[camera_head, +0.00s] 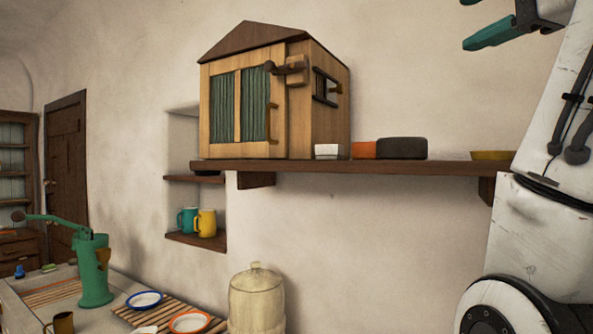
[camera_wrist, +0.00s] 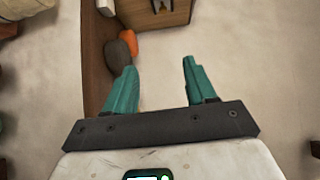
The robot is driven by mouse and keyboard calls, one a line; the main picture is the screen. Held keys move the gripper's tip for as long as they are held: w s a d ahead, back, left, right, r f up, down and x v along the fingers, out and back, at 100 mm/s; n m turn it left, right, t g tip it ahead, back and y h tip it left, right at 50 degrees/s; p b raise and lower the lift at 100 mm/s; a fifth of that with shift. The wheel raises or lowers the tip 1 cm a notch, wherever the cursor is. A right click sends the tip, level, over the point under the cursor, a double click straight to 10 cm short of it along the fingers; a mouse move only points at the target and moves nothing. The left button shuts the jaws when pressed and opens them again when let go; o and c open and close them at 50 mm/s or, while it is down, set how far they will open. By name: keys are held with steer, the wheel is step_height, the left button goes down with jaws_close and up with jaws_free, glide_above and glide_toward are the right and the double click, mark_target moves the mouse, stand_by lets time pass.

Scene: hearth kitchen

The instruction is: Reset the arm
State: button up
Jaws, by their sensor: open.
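My gripper (camera_wrist: 158,85) has two teal fingers spread apart with nothing between them in the wrist view. In the head view a teal finger of my gripper shows at the top right, raised above the shelf and cut off by the picture edge. My white arm fills the right side of the head view. In the wrist view the wooden shelf (camera_wrist: 94,65) runs along the left of the fingers, and they appear clear of the things on it.
The wall shelf (camera_head: 420,168) holds a small wooden house-shaped cabinet (camera_head: 299,110), a white bowl (camera_head: 326,152), an orange block (camera_head: 364,150), a dark block (camera_head: 402,148) and a yellow dish (camera_head: 492,155). Below stand a green pump (camera_head: 95,270), plates and a lidded jar (camera_head: 256,300).

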steer(key=w+f+n+g+h, duration=0.1)
steer(key=w+f, duration=0.2)
steer(key=f, duration=0.7)
steer(key=w+f+n+g, duration=0.15)
steer(key=w+f, duration=0.25)
steer(key=f, duration=0.5)
steer(key=w+f+n+g+h, duration=0.1)
steer(key=w+f+g, duration=0.15)
steer(key=f, duration=0.75)
steer(key=s+d+f+n+g+h, duration=0.1)
steer(key=s+f, duration=0.1)
steer(key=f, duration=1.1)
steer(key=s+d+f+n+g, duration=0.1)
steer(key=s+f+n+g, duration=0.1)
steer(key=f, duration=1.1)
steer(key=s+d+f+n+g+h, duration=0.1)
steer(key=s+f+n+g, duration=0.1)
steer(key=s+f, duration=0.65)
steer(key=s+d+f+n+g, duration=0.15)
steer(key=s+f, duration=0.35)
steer(key=f, duration=0.6)
steer(key=s+f+n+g, duration=0.2)
steer(key=s+f, duration=0.4)
steer(key=s, duration=0.5)
steer(key=s+f+n+g, duration=0.2)
steer(key=s+f, duration=0.4)
steer(key=s, duration=0.6)
steer(key=shift+a+f+g+h, duration=0.3)
steer(key=shift+g+h, duration=0.05)
steer(key=shift+h, duration=0.05)
